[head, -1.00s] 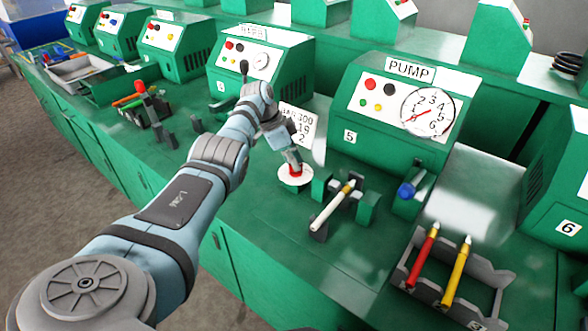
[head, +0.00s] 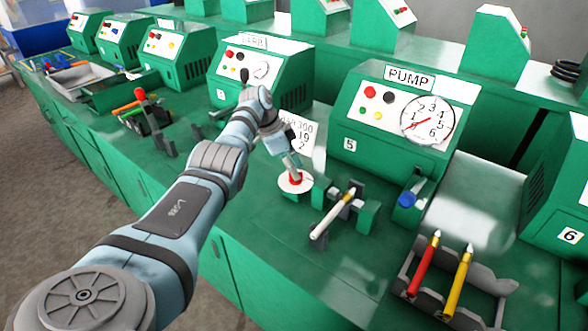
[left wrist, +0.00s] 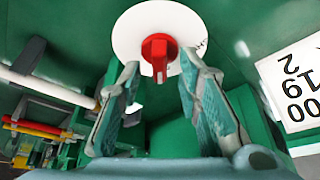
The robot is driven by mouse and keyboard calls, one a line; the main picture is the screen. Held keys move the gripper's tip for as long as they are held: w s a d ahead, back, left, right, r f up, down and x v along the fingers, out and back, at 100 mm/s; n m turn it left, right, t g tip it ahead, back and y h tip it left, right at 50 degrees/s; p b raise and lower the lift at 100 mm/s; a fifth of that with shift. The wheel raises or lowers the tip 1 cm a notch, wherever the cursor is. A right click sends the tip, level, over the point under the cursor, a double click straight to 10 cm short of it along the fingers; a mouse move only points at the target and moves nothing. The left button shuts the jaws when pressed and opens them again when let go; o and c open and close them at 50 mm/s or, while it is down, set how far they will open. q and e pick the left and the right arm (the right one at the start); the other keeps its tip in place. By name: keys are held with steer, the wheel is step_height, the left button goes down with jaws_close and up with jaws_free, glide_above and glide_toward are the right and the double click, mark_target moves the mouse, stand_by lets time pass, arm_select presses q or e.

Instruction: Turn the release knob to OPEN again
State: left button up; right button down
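The red release knob (head: 296,178) sits on a round white dial (head: 284,186) on the green bench, left of the crimper holding a white rod (head: 328,222). In the left wrist view the knob (left wrist: 158,50) is upright in the picture at the dial's lower part. My left gripper (left wrist: 160,66) is open, with one finger on each side of the knob and gaps visible between. In the head view the left gripper (head: 292,166) reaches down over the dial and partly covers the knob. The dial's markings are too small to read. My right gripper is not in view.
The green PUMP box (head: 400,112) with its round gauge (head: 427,119) stands behind. A number card (head: 304,135) stands close beside my left gripper. A blue knob (head: 407,199) is to the right. A grey rack (head: 484,281) holds a red and a yellow rod.

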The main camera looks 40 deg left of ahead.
arm_select(q)
steer(key=v, duration=1.1)
